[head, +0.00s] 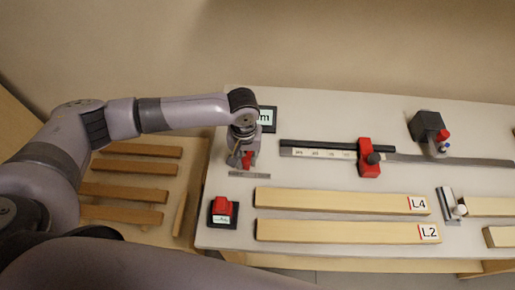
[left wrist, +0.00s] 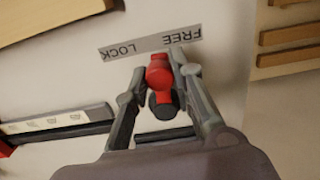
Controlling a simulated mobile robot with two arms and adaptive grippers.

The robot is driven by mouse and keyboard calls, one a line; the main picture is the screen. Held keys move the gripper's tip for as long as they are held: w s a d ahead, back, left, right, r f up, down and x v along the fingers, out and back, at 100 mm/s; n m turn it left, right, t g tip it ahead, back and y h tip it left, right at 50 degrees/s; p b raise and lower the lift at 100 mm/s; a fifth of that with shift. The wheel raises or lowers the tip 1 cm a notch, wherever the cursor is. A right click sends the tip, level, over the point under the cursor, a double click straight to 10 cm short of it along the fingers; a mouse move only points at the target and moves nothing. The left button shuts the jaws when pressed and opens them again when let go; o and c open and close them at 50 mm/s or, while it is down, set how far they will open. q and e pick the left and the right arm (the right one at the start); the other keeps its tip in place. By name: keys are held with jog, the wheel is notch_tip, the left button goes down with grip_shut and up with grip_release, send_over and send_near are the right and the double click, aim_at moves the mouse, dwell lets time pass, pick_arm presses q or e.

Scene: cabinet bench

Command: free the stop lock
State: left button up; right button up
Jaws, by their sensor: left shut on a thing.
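A small red lever (left wrist: 158,72) with a dark round end (left wrist: 163,106) sits by a grey label (left wrist: 150,42) reading FREE and LOCK. In the left wrist view its red tip points near the label's middle, between the two words. The lever (head: 247,160) and the label (head: 250,174) also show at the bench's left in the head view. My left gripper (head: 243,158) comes down over the lever and is shut on it; its fingers (left wrist: 160,75) partly hide it. My right gripper is not in view.
A red stop block (head: 364,150) with a dark knob sits on a scaled rail (head: 318,153). Wooden boards L4 (head: 330,200) and L2 (head: 335,230) lie in front. A red button (head: 222,208) is at front left. A dark block (head: 426,124) stands at back right.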

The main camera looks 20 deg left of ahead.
pick_arm(q)
jog(key=shift+a, duration=0.45)
jog(key=shift+a, duration=0.1)
jog(key=shift+a+r+p, duration=0.1)
jog(key=shift+a+p, duration=0.35)
jog(key=shift+p, duration=0.05)
jog(key=shift+w+a, duration=0.15)
jog(key=shift+a, duration=0.3)
jog(key=shift+w+a+p, duration=0.1)
jog(key=shift+a+p, duration=0.15)
jog(key=shift+p, duration=0.35)
jog(key=o, duration=0.8)
jog(key=shift+c, duration=0.2)
